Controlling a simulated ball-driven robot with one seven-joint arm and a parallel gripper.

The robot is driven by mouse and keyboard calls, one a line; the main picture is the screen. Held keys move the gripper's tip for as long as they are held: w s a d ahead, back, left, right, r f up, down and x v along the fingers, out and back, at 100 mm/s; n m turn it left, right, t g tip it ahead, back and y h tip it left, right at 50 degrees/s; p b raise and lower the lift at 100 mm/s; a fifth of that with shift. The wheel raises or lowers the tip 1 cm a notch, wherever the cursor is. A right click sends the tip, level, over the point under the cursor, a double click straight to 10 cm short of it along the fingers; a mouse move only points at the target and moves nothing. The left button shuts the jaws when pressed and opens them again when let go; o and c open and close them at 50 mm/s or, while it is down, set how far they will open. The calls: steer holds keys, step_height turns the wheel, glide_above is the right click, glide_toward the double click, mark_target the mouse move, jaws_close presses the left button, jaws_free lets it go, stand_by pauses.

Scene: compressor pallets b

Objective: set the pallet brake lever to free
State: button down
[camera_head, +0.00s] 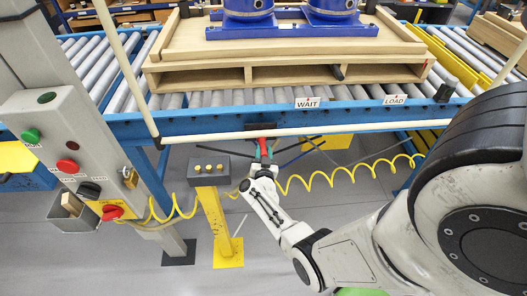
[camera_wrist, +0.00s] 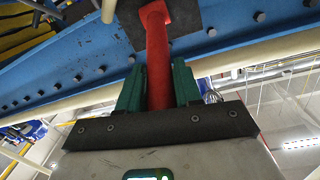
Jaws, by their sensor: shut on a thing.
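The red brake lever (camera_wrist: 157,52) stands out from a dark mounting plate (camera_wrist: 187,17) on the blue conveyor beam in the wrist view. My gripper (camera_wrist: 158,82) has its two green fingers closed around the lever's shaft, one on each side. In the head view the red lever (camera_head: 263,146) shows small below the conveyor's front beam, with my gripper (camera_head: 263,158) on it from below. The lever's lower end is hidden between the fingers and behind the gripper body. No marking for the lever's positions is readable.
A cream rail (camera_head: 350,129) runs along the blue beam (camera_head: 225,124) just above the lever. A yellow post with a grey button box (camera_head: 209,171) stands close left of my gripper. A yellow coiled hose (camera_head: 345,174) hangs to the right. A wooden pallet (camera_head: 290,75) carries blue compressors above.

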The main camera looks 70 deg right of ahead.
steer(key=shift+r, duration=0.15)
steer(key=c, duration=0.8)
jaws_free()
steer(key=shift+c, duration=0.2)
steer(key=p+v, duration=0.3)
steer(key=v, duration=0.7)
steer(key=shift+a, duration=0.4)
